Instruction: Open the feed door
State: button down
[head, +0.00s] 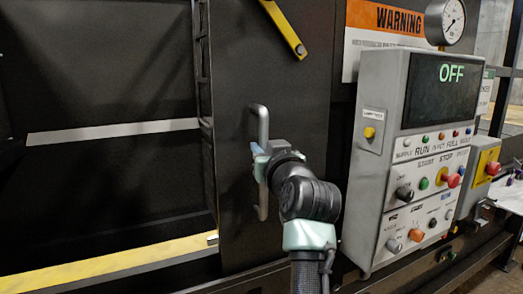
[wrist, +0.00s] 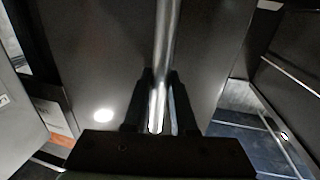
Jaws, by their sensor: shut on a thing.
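The feed door (head: 235,80) is a dark panel in the middle of the head view, and it also fills the middle of the wrist view (wrist: 105,60). Its handle (head: 263,122) is an upright grey metal bar. My gripper (head: 262,165) is shut on this handle around its middle and partly hides it. In the wrist view the handle bar (wrist: 165,45) runs between the two dark fingers of my gripper (wrist: 160,105). A dark recess lies left of the panel; I cannot tell how far the door stands open.
A grey control box (head: 375,190) with an OFF screen (head: 442,88) and several knobs stands close right of my arm. A yellow lever (head: 284,28) hangs above the handle. A yellow-edged ledge (head: 110,262) runs at lower left. A pressure gauge (head: 452,20) is at upper right.

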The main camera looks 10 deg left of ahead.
jog(key=c, duration=0.7)
grip_release()
jog(key=shift+c, duration=0.2)
jog(key=shift+s, duration=0.15)
jog(key=b+v, duration=0.4)
jog(key=v, duration=0.8)
jog(key=shift+s+d+b, duration=0.2)
jog(key=shift+s+b, duration=0.1)
jog(key=shift+b, duration=0.05)
jog(key=s+r+m+t+h, duration=0.2)
jog(key=s+r+t, duration=0.3)
jog(key=s, duration=0.5)
jog(key=s+d+r+m+t+h, duration=0.1)
jog(key=s+r+t+h, duration=0.3)
jog(key=s+r, duration=0.4)
jog(key=shift+s+d+m+t, duration=0.25)
jog(key=shift+s+m+t, duration=0.35)
jog(key=shift+s, duration=0.4)
